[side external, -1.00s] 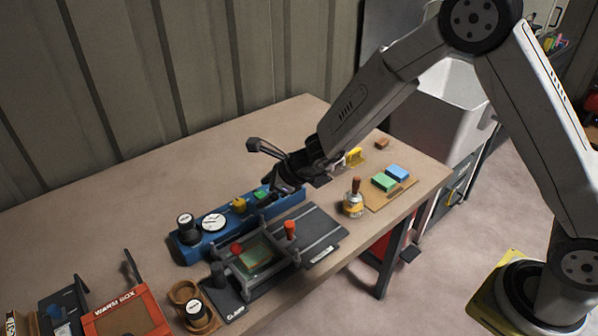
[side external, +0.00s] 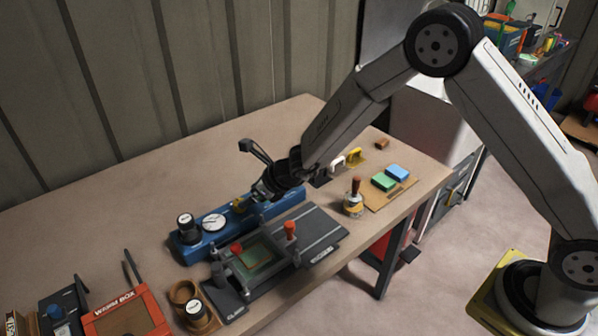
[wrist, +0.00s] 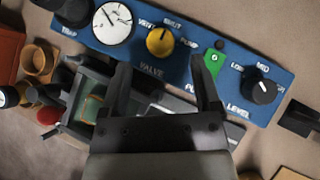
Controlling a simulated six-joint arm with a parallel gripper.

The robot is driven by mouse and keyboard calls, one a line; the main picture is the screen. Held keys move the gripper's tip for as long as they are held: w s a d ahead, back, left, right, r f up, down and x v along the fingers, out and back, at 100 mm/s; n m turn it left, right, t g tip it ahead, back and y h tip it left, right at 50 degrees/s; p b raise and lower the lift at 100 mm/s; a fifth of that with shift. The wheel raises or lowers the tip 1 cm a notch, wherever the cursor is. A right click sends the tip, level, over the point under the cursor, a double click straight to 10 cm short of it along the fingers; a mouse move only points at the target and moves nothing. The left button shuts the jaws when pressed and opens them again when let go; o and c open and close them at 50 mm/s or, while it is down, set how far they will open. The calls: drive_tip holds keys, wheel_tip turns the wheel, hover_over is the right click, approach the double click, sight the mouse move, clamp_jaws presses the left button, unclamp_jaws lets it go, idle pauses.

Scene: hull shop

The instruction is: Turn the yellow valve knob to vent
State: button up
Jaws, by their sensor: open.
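The yellow valve knob (wrist: 160,41) sits on the blue panel (wrist: 92,38), with the labels VENT on its left, SHUT above and PUMP on its right in the wrist view. A dark mark on the knob seems to point up towards SHUT, though it is small. In the side view the knob (side external: 238,204) shows just left of my gripper (side external: 258,193). In the wrist view my gripper (wrist: 160,62) is open and empty. Its two fingers stand apart, with the knob just beyond the tips and between them in the picture. I cannot tell the height of the tips above the panel.
The panel also carries a white gauge (wrist: 113,22), a green switch (wrist: 214,60) and a black level knob (wrist: 261,88). A clamp fixture (side external: 262,250) stands close in front. A wooden-handled tool (side external: 354,197) stands to the right. The table's back left is clear.

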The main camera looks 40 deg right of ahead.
sight(239, 201)
drive_tip(key=shift+x, duration=2.95)
clamp_jaws()
drive_tip(key=shift+n+g+y, duration=0.8)
drive_tip(key=shift+n+y, duration=0.3)
drive_tip(key=shift+n, duration=0.6)
drive_tip(key=shift+n+g+y, duration=0.6)
drive_tip(key=shift+n+g, duration=0.2)
drive_tip(key=shift+n, duration=0.4)
drive_tip(key=n+g+y, duration=0.1)
drive_tip(key=n+g, duration=0.3)
drive_tip(key=n, duration=0.2)
drive_tip(key=shift+a+g, duration=0.1)
drive_tip(key=shift+g, duration=0.2)
drive_tip(key=shift+r, duration=0.1)
